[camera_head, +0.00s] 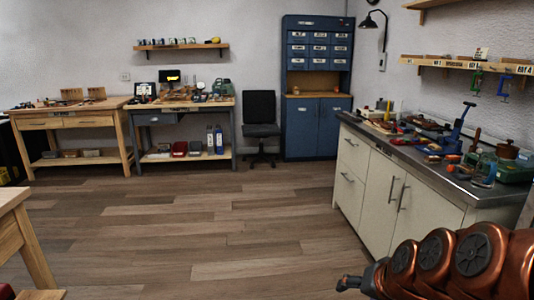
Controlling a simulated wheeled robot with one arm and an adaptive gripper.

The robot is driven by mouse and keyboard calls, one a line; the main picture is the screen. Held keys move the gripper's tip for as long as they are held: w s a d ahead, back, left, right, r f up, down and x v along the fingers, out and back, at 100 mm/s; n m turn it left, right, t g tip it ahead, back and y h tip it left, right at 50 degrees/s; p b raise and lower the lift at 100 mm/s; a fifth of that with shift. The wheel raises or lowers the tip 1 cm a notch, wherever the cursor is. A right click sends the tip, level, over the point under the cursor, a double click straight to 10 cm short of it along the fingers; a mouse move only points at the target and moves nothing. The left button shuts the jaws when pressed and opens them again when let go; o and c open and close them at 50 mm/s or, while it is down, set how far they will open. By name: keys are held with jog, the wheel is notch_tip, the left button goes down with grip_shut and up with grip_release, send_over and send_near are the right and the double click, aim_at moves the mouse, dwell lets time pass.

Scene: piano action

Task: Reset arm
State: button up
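My arm, copper-coloured with dark round joint covers, reaches in from the lower right corner of the head view. At its left end my gripper (348,284) shows as a small dark shape, low over the wooden floor (200,240). It is in front of the white cabinet (365,185) and apart from it. The fingers are too small to tell whether they are open or shut. I see nothing clearly held.
A counter (460,183) crowded with tools tops the cabinet on the right. A wooden table (20,225) edges in at the left. Workbenches (75,108), a black chair (261,115) and a blue cabinet (316,125) stand at the back. The middle floor is clear.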

jog(key=s+a+f+n+g+h, duration=0.1)
jog(key=s+f+n+g, duration=0.3)
jog(key=s, duration=0.8)
jog(key=s+a+f+g+h, duration=0.1)
jog(key=s+g, duration=0.4)
jog(key=s, duration=0.7)
notch_tip(320, 180, up, 18)
jog(key=p, duration=1.7)
jog(key=shift+r, duration=0.2)
